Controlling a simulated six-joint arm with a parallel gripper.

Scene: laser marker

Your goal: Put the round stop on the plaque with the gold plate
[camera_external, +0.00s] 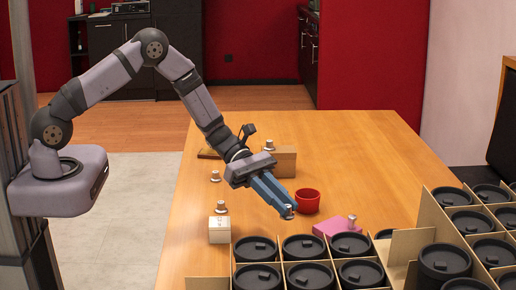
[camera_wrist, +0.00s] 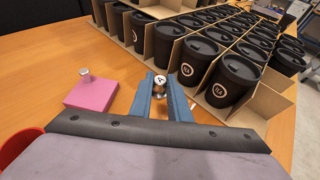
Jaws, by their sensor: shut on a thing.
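My gripper (camera_external: 285,209) is shut on a small round metal piece. In the wrist view, this metal piece (camera_wrist: 159,82) has a letter A on its top and sits between the two blue fingertips (camera_wrist: 160,100). A flat brown plaque-like piece (camera_external: 208,153) lies at the back left of the table, partly behind my arm. I cannot make out a gold plate on it.
A pink block (camera_external: 338,226) bears a metal knob (camera_external: 352,219). A red cup (camera_external: 307,201) stands beside my gripper. A white box (camera_external: 219,234), with a knob on top, stands left. More knobs (camera_external: 215,176) stand behind. A cardboard crate (camera_external: 407,245) of black cups fills the front right.

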